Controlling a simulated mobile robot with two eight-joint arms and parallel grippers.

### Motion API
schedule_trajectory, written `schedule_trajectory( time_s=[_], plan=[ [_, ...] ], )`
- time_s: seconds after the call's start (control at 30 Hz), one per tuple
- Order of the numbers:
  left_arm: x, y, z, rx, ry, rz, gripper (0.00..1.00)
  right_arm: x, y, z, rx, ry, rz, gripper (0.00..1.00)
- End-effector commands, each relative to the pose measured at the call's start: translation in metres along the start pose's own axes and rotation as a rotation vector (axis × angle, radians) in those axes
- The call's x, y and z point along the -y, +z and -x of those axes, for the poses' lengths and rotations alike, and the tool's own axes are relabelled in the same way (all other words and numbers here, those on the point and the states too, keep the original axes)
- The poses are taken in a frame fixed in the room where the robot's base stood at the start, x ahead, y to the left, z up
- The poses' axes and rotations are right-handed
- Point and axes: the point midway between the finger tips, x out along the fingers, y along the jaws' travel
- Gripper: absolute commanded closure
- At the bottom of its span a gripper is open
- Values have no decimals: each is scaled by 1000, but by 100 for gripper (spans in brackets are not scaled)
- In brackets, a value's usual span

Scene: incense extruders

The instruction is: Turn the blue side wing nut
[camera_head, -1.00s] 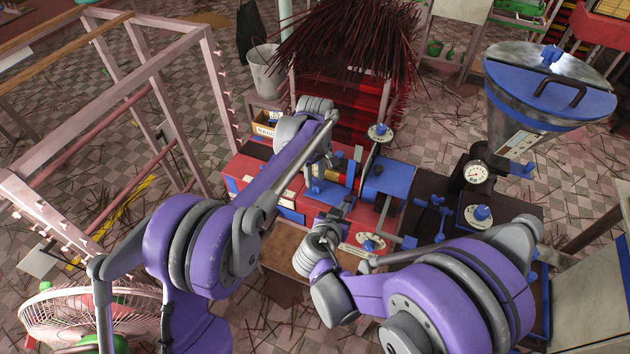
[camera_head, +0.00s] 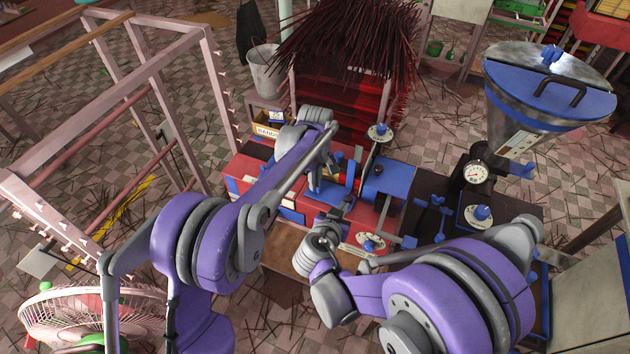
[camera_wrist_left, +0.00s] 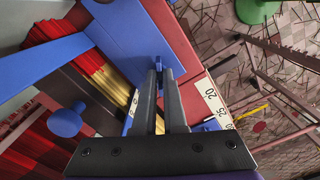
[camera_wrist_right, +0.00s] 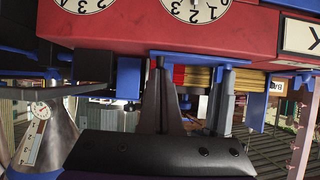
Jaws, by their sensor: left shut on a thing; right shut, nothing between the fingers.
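The blue side wing nut (camera_wrist_left: 159,68) shows in the left wrist view as a small blue piece at the fingertips, against a blue plate (camera_wrist_left: 120,38). My left gripper (camera_wrist_left: 161,78) is shut on it; the fingers hide part of it. In the head view my left gripper (camera_head: 326,165) reaches down to the red and blue extruder (camera_head: 352,195), and the wing nut cannot be made out there. My right gripper (camera_wrist_right: 160,68) is shut and empty, close under a blue plate on the extruder's red body (camera_wrist_right: 130,28).
A blue knob (camera_wrist_left: 67,121) and a numbered scale (camera_wrist_left: 212,102) lie near my left fingers. Dials (camera_wrist_right: 195,8) sit on the red body near my right gripper. A metal hopper (camera_head: 540,100) stands at the right, a pink rack (camera_head: 105,130) at the left.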

Motion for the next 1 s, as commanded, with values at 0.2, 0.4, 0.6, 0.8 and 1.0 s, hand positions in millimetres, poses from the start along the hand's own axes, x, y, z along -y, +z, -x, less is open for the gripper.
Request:
schedule_trajectory(
  time_s=[0.2, 0.4, 0.6, 0.8, 1.0],
  plan=[
    [1, 0, 0, 1, -2, -9, 100, 0, 0, -1, 0, 1, 0, 100],
    [1, 0, 0, 1, -2, -72, 100, 0, 0, -1, 0, 1, 0, 100],
    [0, 0, 0, 1, -2, -208, 100, 0, 0, -1, 0, 1, -1, 100],
    [0, 0, 0, 1, -2, -393, 100, 0, 0, -1, 0, 1, -1, 100],
    [0, 0, 0, 2, -2, -584, 100, 0, 0, -1, 0, 1, -1, 100]
  ],
)
